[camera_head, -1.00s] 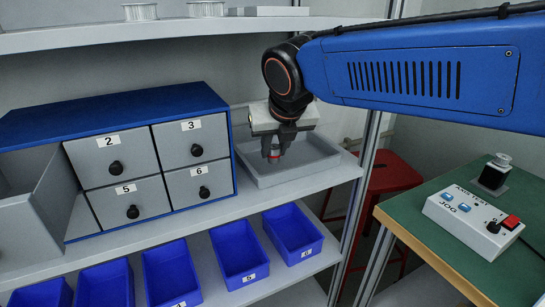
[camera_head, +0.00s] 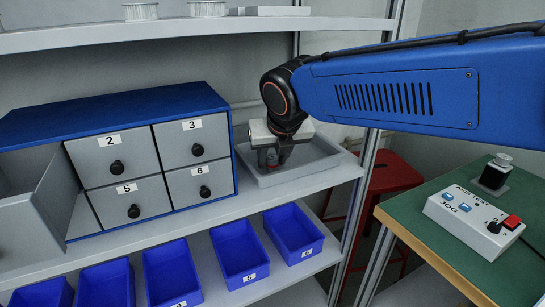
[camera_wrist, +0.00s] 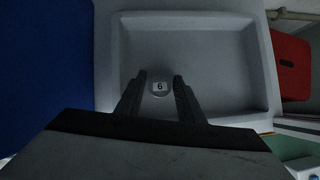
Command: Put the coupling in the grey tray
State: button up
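The grey tray (camera_head: 325,165) stands on the shelf right of the drawer cabinet; its floor and rim also fill the wrist view (camera_wrist: 215,55). My gripper (camera_head: 275,160) points down inside the tray outline. In the wrist view its two dark fingers (camera_wrist: 160,78) are spread apart, with clear space inside each. In the head view the piece cannot be told apart behind the fingers.
The blue cabinet (camera_head: 110,108) with numbered grey drawers stands left of the tray; one drawer at far left is pulled out (camera_head: 45,205). Blue bins (camera_head: 240,254) line the lower shelf. A shelf post, red stool (camera_head: 385,172) and green table with a control box (camera_head: 474,220) are at right.

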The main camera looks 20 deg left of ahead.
jog(key=shift+o, duration=0.3)
jog(key=shift+s+r, duration=0.1)
jog(key=shift+r, duration=0.2)
jog(key=v, duration=0.7)
jog(key=shift+s+d, duration=0.1)
